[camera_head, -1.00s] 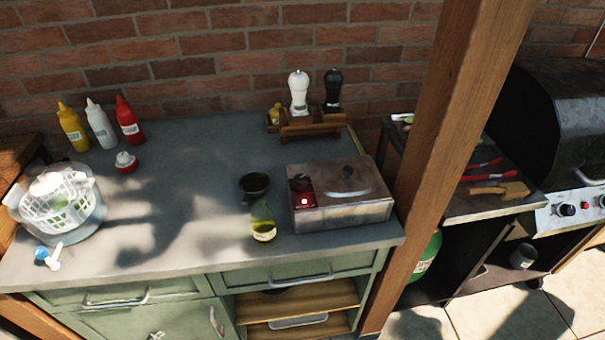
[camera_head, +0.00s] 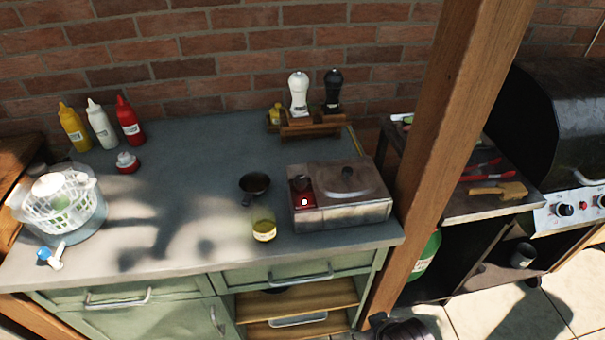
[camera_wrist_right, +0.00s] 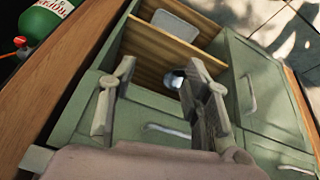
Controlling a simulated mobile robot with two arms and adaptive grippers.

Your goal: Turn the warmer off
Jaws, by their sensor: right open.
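The warmer (camera_head: 345,212) is a metal box with a lidded top at the right end of the grey-green counter in the head view. The control's exact setting is too small to tell. My right gripper (camera_wrist_right: 158,100) is open and empty in the right wrist view, above the green cabinet front and apart from the warmer. A dark part of my right arm shows at the head view's bottom edge. My left gripper is not in view.
A small dark pan (camera_head: 254,185) and a yellow-green jar (camera_head: 264,231) stand left of the warmer. A spice rack (camera_head: 310,126) with two mills is behind it. A wooden post (camera_head: 440,150) rises to its right. The counter's middle is clear.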

